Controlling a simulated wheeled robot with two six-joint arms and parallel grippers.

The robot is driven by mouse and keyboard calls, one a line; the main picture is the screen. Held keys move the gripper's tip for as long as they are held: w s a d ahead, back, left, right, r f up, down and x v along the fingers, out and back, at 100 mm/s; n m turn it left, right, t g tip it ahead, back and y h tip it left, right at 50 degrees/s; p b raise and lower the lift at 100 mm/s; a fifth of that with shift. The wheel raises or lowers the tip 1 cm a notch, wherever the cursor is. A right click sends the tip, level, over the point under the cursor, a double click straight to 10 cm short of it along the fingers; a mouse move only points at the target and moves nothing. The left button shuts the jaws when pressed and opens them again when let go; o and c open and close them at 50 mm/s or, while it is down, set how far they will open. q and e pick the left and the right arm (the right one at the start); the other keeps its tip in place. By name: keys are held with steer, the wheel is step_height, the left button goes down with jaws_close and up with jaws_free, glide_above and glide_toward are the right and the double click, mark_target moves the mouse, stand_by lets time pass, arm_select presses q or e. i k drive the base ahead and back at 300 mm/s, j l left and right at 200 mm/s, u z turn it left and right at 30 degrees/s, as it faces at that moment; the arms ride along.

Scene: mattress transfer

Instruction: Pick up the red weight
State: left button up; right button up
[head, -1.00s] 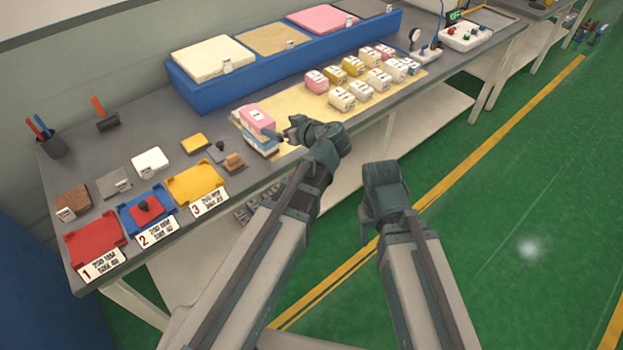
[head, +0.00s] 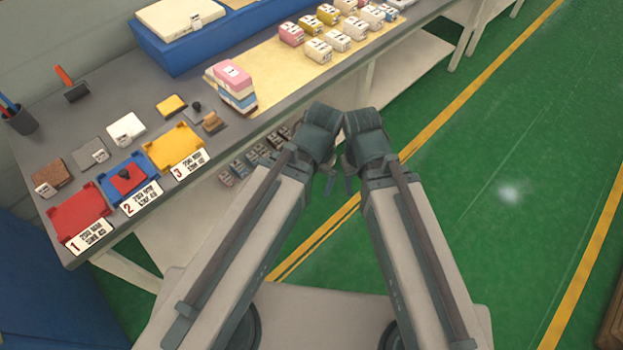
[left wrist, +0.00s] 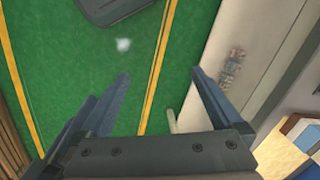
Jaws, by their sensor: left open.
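The red weight (head: 124,174), a red block with a dark knob, sits in the blue tray (head: 151,187) behind card 2, on the left part of the table. My left gripper (head: 328,180) is off the table's front edge, well to the right of the weight and apart from it. In the left wrist view its two fingers (left wrist: 160,76) are spread with nothing between them. My right gripper (head: 348,180) is close beside the left one; its fingers are mostly hidden, and I cannot tell their opening.
A red tray (head: 78,213) and a yellow tray (head: 176,147) flank the blue one. Small blocks lie behind them. A pink, white and blue stack (head: 232,88) stands on the tan mat (head: 268,96). A lower shelf (head: 160,232) runs below. Green floor is open at right.

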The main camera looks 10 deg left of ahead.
mark_target(128, 178)
steer(key=u, duration=1.85)
steer(key=i+l+u, duration=0.15)
steer(key=u, duration=0.2)
steer(key=l+u, duration=0.35)
steer(key=i+l+u, duration=0.1)
steer(key=l+u, duration=0.2)
